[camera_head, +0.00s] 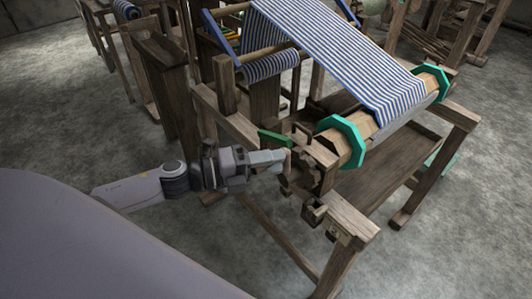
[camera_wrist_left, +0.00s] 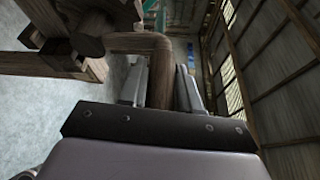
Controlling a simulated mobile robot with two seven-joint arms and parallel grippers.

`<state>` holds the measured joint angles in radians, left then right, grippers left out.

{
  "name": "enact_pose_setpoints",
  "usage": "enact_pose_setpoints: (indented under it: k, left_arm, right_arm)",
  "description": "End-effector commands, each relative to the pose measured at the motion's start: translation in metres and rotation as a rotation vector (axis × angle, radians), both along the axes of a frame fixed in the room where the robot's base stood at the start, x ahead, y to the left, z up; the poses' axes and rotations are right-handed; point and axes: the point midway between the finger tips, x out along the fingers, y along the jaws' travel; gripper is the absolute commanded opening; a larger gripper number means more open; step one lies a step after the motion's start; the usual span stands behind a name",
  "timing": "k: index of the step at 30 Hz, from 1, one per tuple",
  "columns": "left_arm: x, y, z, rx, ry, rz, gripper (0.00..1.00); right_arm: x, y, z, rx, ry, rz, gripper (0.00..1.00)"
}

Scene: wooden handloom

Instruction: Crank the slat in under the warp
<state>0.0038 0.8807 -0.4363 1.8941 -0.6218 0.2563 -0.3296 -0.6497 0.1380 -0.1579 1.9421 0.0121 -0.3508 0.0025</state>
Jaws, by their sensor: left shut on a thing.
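The blue-and-white striped warp (camera_head: 335,55) runs down over the loom's front roller, between two green octagonal end plates (camera_head: 342,138) and (camera_head: 436,80). Bare wood of the roller (camera_head: 366,126) shows beside the near plate. I cannot pick out a separate slat. My left gripper (camera_head: 284,160) is at the near end of the roller, shut on the wooden crank handle (camera_head: 289,163). In the left wrist view the crank handle (camera_wrist_left: 160,80) stands between the two fingers, and its arm (camera_wrist_left: 135,43) bends left to the hub. My right gripper is not in view.
A green lever (camera_head: 275,138) sits just above my gripper. A wooden board (camera_head: 385,160) lies below the roller. Other wooden frames stand behind at the left. The grey floor at the lower right is clear.

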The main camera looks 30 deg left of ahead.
Motion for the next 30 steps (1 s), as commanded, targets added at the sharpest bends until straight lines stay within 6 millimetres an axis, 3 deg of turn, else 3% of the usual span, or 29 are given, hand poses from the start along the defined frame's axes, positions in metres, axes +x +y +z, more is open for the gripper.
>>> enact_pose_setpoints:
  k: [9, 27, 28, 30]
  left_arm:
    - [-0.004, -0.010, 0.003, 0.064, -0.033, -0.010, 0.00]
    - [-0.006, -0.013, 0.001, 0.081, -0.038, -0.012, 0.00]
    - [-0.006, -0.013, 0.001, 0.081, -0.038, -0.012, 0.35]
    - [-0.006, -0.012, 0.000, 0.081, -0.038, -0.011, 0.53]
  right_arm:
    - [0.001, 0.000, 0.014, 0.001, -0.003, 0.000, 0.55]
    - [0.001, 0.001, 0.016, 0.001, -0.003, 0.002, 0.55]
    - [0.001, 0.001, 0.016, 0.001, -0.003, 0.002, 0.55]
    - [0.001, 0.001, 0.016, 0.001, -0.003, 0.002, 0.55]
